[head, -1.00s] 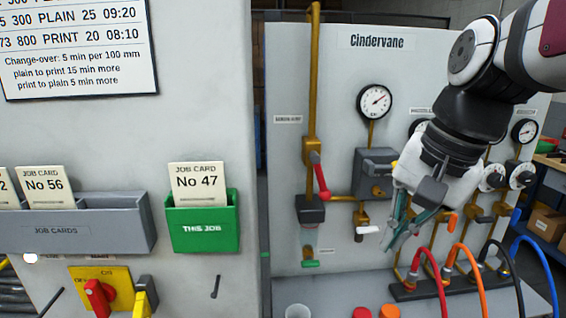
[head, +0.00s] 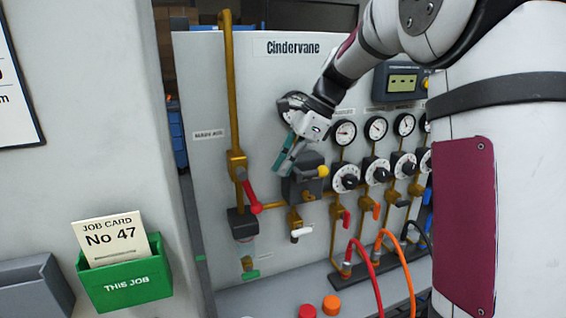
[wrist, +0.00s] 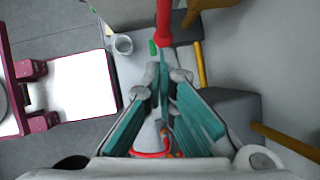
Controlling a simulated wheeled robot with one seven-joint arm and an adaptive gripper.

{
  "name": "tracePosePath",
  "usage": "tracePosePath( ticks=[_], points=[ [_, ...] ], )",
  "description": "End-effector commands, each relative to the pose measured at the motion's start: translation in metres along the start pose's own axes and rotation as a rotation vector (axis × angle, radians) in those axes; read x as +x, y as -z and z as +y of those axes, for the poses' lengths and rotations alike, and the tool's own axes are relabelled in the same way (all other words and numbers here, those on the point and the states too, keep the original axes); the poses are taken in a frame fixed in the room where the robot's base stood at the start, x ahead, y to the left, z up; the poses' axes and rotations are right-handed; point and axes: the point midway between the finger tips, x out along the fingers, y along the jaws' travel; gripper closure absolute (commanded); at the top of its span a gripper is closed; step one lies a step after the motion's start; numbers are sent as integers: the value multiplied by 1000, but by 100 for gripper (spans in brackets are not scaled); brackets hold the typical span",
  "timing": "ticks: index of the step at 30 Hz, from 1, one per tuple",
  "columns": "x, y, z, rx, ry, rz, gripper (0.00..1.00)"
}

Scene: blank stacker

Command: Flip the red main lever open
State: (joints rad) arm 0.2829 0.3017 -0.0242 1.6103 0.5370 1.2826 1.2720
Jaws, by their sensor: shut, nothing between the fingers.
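The red main lever (head: 250,195) slants down and to the right from its brass valve (head: 237,164) on the upright pipe, beside the "MAIN AIR" label (head: 209,135). My gripper (head: 276,170) is shut and empty, up and to the right of the lever, with its teal fingers pointing down-left in front of the panel. In the wrist view the red lever (wrist: 164,24) shows at the top centre, just beyond the closed fingertips (wrist: 162,72). I cannot tell whether they touch.
A grey box with a yellow knob (head: 323,171) is close to my gripper's right. A white-handled valve (head: 301,232) sits below. Gauges (head: 345,132) and dials (head: 346,178) line the panel's right. The green job card holder (head: 125,278) is at lower left.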

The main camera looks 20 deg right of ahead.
Motion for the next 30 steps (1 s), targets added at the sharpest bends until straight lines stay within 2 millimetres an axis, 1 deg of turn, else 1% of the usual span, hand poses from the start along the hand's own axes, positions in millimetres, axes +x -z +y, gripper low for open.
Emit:
tracePosePath(
  ticks=[1, 6, 12, 18, 26, 30],
  points=[
    [10, -1, 2, 1, -6, -1, 100],
    [39, -1, 2, 0, -5, -1, 100],
    [63, 0, 1, -2, -3, 0, 100],
    [71, -1, 1, -4, 0, 0, 100],
    [72, 0, 0, -3, 0, 0, 100],
    [76, 1, 1, 8, -9, -46, 100]
  ],
)
